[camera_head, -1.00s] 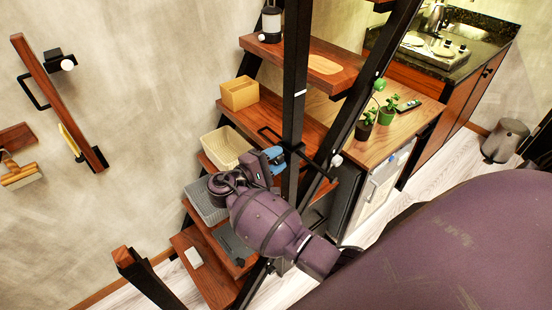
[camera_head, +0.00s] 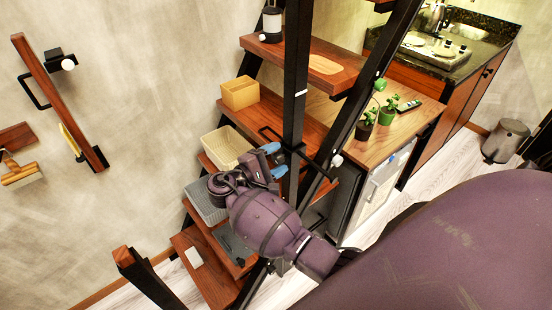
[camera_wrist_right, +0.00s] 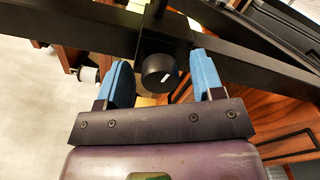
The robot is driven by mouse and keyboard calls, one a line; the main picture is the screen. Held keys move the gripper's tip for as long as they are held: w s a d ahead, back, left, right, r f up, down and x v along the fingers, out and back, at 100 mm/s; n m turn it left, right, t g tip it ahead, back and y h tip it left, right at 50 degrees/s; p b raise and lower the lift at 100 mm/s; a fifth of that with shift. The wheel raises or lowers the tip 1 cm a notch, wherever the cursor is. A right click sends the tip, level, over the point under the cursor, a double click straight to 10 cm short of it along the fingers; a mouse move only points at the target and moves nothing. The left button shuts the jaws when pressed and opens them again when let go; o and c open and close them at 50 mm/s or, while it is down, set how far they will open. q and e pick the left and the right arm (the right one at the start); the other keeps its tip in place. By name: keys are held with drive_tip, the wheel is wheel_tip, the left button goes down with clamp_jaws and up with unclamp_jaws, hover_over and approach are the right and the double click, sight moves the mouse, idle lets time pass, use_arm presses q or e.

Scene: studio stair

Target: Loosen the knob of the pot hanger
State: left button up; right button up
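The knob (camera_wrist_right: 158,73) is a short black cylinder with a small white mark on its face. It sits on a black bracket (camera_wrist_right: 165,35) on a dark stair beam in the right wrist view. I take this bracket to be part of the pot hanger; in the head view a thin black rod (camera_head: 318,168) crosses the post there. My right gripper (camera_wrist_right: 163,80) is open, its blue fingers on either side of the knob, with gaps showing on both sides. In the head view my right gripper (camera_head: 275,160) is beside the black post, and the knob is hidden. My left gripper is out of view.
The black stair post (camera_head: 295,85) stands right by the gripper. Wooden treads (camera_head: 300,62) hold a cream basket (camera_head: 226,148), a yellow box (camera_head: 240,94) and a grey basket (camera_head: 205,205). A wooden counter (camera_head: 390,140) with small potted plants stands to the right.

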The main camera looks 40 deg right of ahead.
use_arm(q)
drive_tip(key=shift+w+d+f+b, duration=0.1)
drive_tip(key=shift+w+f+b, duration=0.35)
drive_tip(key=shift+b, duration=0.6)
use_arm(e)
drive_tip(key=a, duration=1)
drive_tip(key=shift+s+a, duration=0.4)
drive_tip(key=shift+s, duration=0.05)
drive_tip(key=w+a+f+n+t+y, duration=0.2)
drive_tip(key=w+a+f+t+y, duration=0.1)
drive_tip(key=w+t+y, duration=0.55)
wheel_tip(320, 180, down, 4)
drive_tip(key=s+a+m+t+y, duration=0.1)
drive_tip(key=s+m+t+y, duration=0.15)
drive_tip(key=y, duration=0.45)
use_arm(q)
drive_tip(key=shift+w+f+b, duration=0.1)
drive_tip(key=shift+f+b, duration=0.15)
drive_tip(key=shift+b, duration=0.2)
use_arm(e)
drive_tip(key=s+d+f+m+y, duration=0.1)
drive_tip(key=s+d+f, duration=0.4)
drive_tip(key=s, duration=0.7)
drive_tip(key=s+d+f+m+g+y, duration=0.1)
drive_tip(key=s+d+f+m, duration=0.3)
drive_tip(key=s, duration=0.9)
drive_tip(key=shift+d+f, duration=0.6)
drive_tip(key=shift+f, duration=0.05)
